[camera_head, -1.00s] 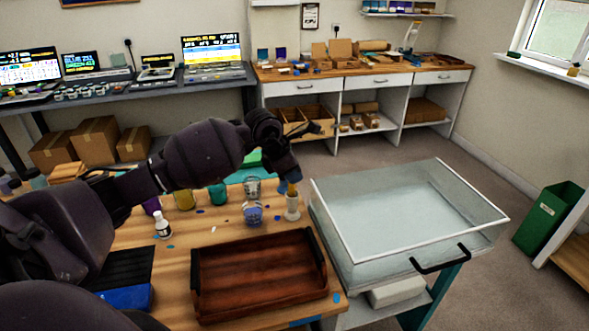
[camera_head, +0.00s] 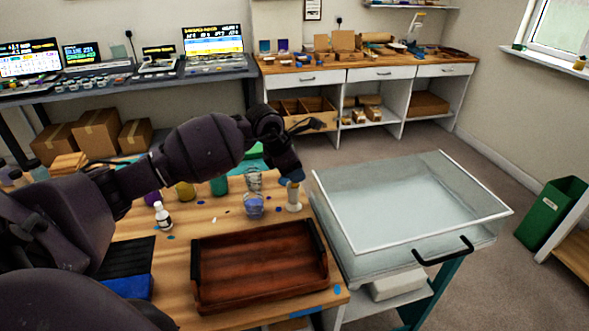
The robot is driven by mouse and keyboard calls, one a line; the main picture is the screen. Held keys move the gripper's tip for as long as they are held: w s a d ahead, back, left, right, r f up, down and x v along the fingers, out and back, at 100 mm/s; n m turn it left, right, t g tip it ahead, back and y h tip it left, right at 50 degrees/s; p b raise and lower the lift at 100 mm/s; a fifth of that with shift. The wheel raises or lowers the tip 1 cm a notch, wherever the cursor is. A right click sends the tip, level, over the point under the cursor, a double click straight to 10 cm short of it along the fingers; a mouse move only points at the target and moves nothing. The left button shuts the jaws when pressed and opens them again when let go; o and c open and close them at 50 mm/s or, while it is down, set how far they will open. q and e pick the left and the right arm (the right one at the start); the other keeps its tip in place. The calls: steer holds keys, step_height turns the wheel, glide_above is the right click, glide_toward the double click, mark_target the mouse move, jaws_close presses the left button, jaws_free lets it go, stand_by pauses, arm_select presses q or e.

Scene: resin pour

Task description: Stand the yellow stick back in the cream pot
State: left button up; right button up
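The cream pot (camera_head: 293,200) stands upright on the wooden table, near its right edge and behind the brown tray. My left gripper (camera_head: 291,180) points down right above the pot's mouth, with its blue tips close to the rim. I cannot tell whether the tips touch the pot. The yellow stick cannot be made out now; the gripper or the pot may hide it. The finger gap is too small and dark to read. My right gripper is not in view.
Clear cups (camera_head: 254,205) stand just left of the pot. A white bottle (camera_head: 162,216) and coloured jars stand farther left. The brown wooden tray (camera_head: 262,302) lies in front, empty. A clear-walled bin (camera_head: 415,205) with a black handle adjoins the table's right side.

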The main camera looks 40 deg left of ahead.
arm_select(q)
steer(key=shift+a+r, duration=0.1)
steer(key=shift+r, duration=0.15)
steer(key=v, duration=1)
steer(key=shift+s, duration=0.15)
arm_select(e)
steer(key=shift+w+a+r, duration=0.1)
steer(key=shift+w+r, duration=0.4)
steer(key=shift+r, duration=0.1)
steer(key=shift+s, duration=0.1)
